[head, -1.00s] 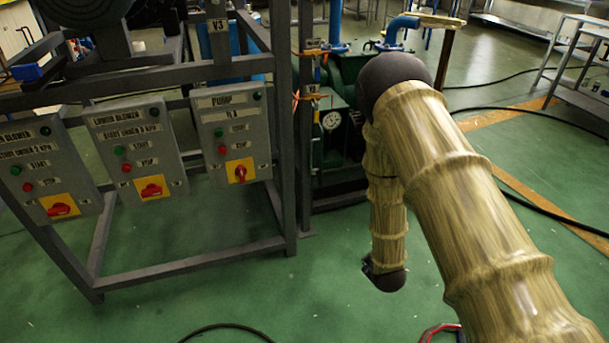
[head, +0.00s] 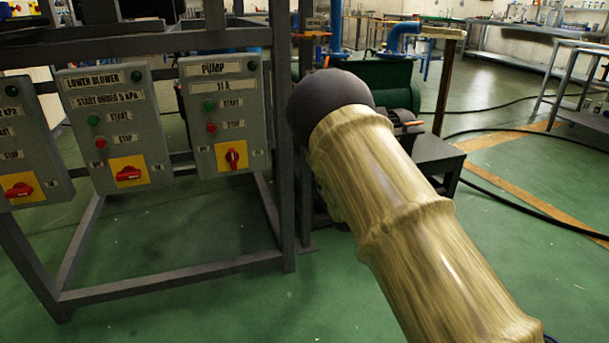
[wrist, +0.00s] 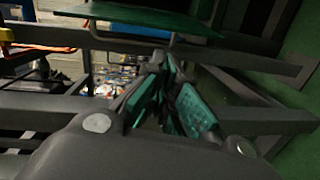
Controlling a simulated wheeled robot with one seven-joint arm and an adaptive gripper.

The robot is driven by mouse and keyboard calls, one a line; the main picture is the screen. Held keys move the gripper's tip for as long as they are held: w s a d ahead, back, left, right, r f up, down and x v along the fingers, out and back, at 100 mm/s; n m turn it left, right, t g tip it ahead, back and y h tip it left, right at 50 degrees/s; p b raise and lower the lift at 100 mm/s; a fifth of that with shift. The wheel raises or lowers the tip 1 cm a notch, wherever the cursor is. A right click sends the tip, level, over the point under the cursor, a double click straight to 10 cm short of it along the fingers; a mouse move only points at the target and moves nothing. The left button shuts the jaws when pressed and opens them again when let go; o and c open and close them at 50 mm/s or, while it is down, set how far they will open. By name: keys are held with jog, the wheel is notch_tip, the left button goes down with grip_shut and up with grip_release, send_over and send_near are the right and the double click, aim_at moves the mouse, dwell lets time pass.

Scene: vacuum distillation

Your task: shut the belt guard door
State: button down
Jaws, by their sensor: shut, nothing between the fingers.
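My gripper (wrist: 164,85) shows in the wrist view with its teal-padded fingers brought together and nothing between them. In the head view it is hidden behind my arm. A flat green panel (wrist: 150,16) lies across the top of the wrist view, beyond the fingertips; I cannot tell whether it is the belt guard door. No clear gap or contact between fingers and panel can be made out. In the head view, green machinery (head: 385,82) stands behind my arm, partly covered by it. The belt guard door cannot be made out there.
A grey steel frame (head: 180,278) with several switch boxes, including the pump box (head: 226,133), stands at the left. Grey frame bars (wrist: 255,60) cross the wrist view. A dark stand (head: 437,160) is right of my arm. Green floor is open at the right, with cables.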

jog(key=w+a+r+n+b, duration=0.1)
jog(key=w+a+b, duration=0.2)
jog(key=w, duration=0.3)
jog(key=w+a+r+n+t+y+b, duration=0.1)
jog(key=w+a+b, duration=0.2)
jog(key=w, duration=0.3)
jog(key=shift+a+r+b, duration=0.15)
jog(key=shift+r+b, duration=0.15)
jog(key=shift+b, duration=0.45)
jog(key=shift+d, duration=0.2)
jog(key=shift+d+n+g+y+p, duration=0.3)
jog(key=shift+n+y+p, duration=0.2)
jog(key=shift+y+p, duration=0.25)
